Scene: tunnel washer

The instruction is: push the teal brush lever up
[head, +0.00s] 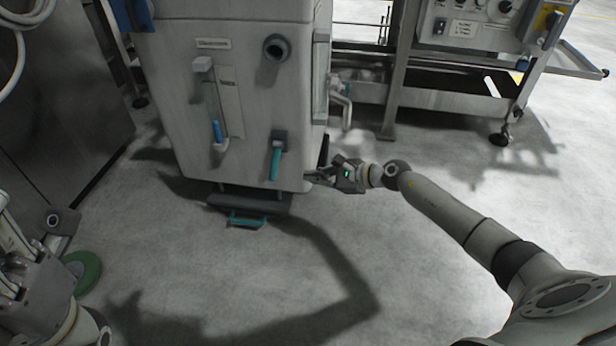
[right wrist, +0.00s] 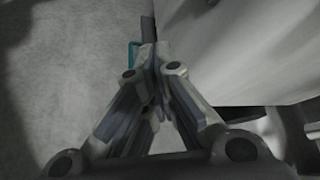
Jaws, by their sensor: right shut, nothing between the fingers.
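A teal lever (head: 275,163) hangs down from a dark bracket (head: 279,138) low on the front of the pale machine (head: 240,90). My right gripper (head: 309,175) is shut and empty, beside the machine's lower right front corner. It is to the right of the teal lever and slightly lower in the picture, apart from it. In the right wrist view the shut fingertips (right wrist: 155,52) point along the machine's pale face, and a small teal part (right wrist: 133,55) shows just beyond them, to the left. Part of my left gripper (head: 45,270) shows at the lower left edge; its finger state is unclear.
A blue-handled lever (head: 217,131) and a dark round knob (head: 276,47) are on the same machine front. A teal-edged pedal (head: 247,219) sticks out near the floor below. A metal frame with a control panel (head: 480,25) stands behind right. The floor in front is clear.

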